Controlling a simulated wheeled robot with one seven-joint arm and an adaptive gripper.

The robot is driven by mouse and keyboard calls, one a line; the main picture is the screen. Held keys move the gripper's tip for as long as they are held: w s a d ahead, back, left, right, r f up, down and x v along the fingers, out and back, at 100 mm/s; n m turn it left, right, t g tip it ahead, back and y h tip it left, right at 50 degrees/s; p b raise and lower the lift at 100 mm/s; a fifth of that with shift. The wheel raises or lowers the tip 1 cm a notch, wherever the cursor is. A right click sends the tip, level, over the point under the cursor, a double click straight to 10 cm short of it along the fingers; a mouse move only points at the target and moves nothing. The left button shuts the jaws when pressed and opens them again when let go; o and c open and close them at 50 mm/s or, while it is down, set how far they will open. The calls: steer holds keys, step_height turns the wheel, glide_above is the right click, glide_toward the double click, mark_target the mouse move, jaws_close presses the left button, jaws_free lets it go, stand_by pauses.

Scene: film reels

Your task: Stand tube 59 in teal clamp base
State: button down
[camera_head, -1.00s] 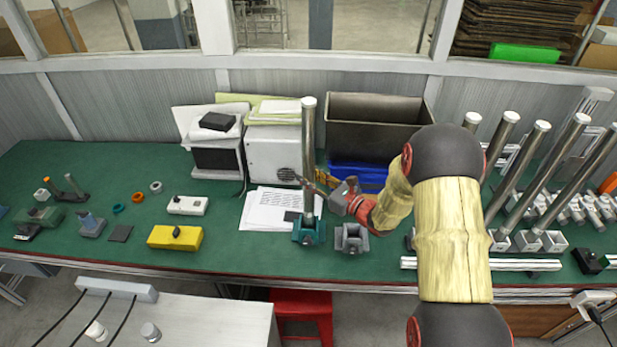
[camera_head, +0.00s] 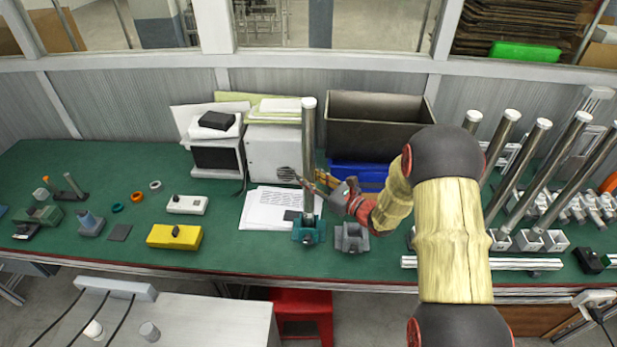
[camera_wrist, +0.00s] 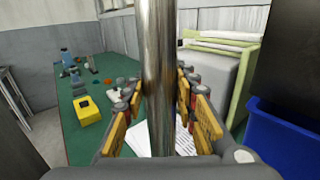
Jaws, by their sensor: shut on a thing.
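A tall shiny metal tube (camera_head: 308,140) stands upright with its lower end at the teal clamp base (camera_head: 308,232) on the bench. Whether it is fully seated inside the base I cannot tell. No number is readable on it. My gripper (camera_head: 300,178) comes from the right and is shut on the tube partway up its length. In the wrist view the tube (camera_wrist: 158,70) runs vertically between the yellow-padded fingers. The tube's lower end and the teal base are not visible in the wrist view.
A grey clamp base (camera_head: 351,238) stands just right of the teal one. White papers (camera_head: 262,212) lie behind. A blue bin (camera_head: 360,176) and a dark box (camera_head: 372,125) are at the back. Several tubes (camera_head: 521,175) stand at the right. A yellow box (camera_head: 174,237) lies left.

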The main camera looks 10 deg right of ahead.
steer(key=shift+f, duration=0.2)
steer(key=c, duration=1.7)
jaws_free()
steer(key=shift+f, duration=0.1)
steer(key=shift+s, duration=0.1)
steer(key=v, duration=1.1)
steer(key=shift+p, duration=0.4)
